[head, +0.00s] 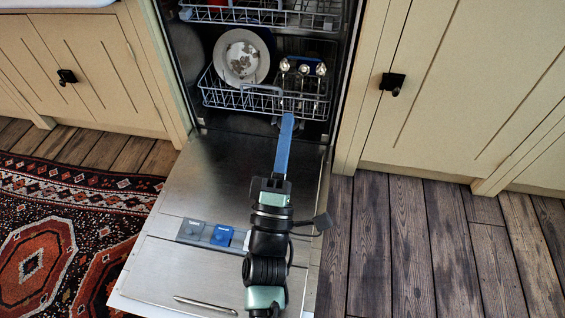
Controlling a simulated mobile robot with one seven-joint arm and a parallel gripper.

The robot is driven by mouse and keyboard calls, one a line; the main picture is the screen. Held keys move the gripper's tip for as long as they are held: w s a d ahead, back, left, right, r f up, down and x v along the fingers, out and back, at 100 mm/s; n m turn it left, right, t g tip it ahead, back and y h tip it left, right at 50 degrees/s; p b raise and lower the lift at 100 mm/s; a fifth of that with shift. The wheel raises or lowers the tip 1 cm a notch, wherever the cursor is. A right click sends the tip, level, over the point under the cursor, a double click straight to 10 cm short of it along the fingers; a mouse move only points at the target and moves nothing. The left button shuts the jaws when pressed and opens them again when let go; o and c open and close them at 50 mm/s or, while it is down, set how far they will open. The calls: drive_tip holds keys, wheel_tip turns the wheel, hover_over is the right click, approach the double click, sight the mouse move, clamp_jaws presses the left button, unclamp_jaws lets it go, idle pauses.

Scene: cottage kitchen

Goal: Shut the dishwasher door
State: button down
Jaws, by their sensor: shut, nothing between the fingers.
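The dishwasher door (185,255) is folded down in the head view, with its metal inner face turned up. A detergent dispenser with a blue lid (222,235) is set in that face. The dishwasher tub (200,60) is open behind it. My gripper (287,120) reaches over the door from the near side, its long blue fingers shut and empty. The fingertips appear in front of the lower rack (215,92); I cannot tell whether they touch it. My arm hides part of the door's right side.
An upper rack (310,18) is above. Cream cabinets with black knobs flank the dishwasher. A patterned red rug (60,235) lies left; bare plank floor (430,250) is clear at right.

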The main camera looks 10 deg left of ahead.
wheel_tip(320, 180, down, 12)
drive_tip(key=b, duration=0.1)
drive_tip(key=c, duration=0.9)
unclamp_jaws()
drive_tip(key=shift+f, duration=0.1)
